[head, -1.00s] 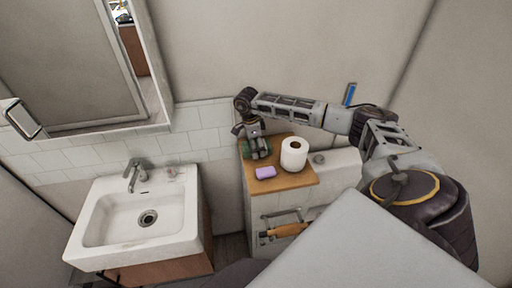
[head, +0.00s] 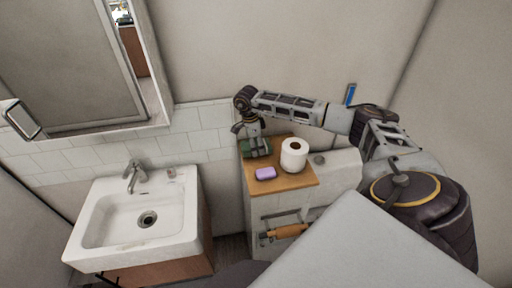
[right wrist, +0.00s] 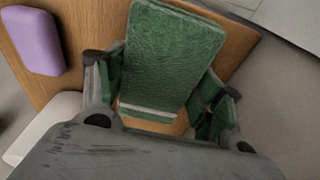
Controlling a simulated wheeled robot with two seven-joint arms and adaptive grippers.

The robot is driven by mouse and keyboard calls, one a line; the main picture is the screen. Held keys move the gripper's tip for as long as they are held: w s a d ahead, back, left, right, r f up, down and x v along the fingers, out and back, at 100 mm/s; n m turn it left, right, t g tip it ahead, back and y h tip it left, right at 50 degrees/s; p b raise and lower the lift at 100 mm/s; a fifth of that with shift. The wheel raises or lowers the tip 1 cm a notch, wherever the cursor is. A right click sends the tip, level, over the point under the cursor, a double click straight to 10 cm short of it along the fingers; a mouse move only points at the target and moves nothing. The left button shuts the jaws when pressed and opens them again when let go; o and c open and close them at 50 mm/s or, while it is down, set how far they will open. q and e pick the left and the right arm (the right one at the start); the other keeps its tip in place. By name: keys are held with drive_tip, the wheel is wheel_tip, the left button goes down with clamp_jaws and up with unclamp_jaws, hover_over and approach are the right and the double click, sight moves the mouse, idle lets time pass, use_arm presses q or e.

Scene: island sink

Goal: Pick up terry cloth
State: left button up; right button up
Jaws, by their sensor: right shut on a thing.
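The terry cloth is a green, textured, folded pad with a pale stripe near its close end. It fills the top middle of the right wrist view (right wrist: 172,58), above the wooden top. In the head view the cloth (head: 257,149) shows as a small green patch at the back left of the wooden top, partly hidden by the gripper. My right gripper (right wrist: 165,95) points down at the cloth, one finger on each side, and is shut on it. In the head view the right gripper (head: 253,142) is over that same corner. My left gripper is not in view.
A purple soap bar (head: 265,173) and a white paper roll (head: 294,154) stand close by on the wooden-topped cabinet (head: 295,183). A white sink (head: 110,237) with a faucet (head: 134,172) is to the left. The tiled wall (head: 200,130) is close behind.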

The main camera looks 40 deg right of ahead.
wheel_tip(320, 180, up, 9)
drive_tip(key=shift+r+b, duration=0.1)
drive_tip(key=shift+b, duration=0.7)
drive_tip(key=o, duration=0.5)
drive_tip(key=c, duration=0.4)
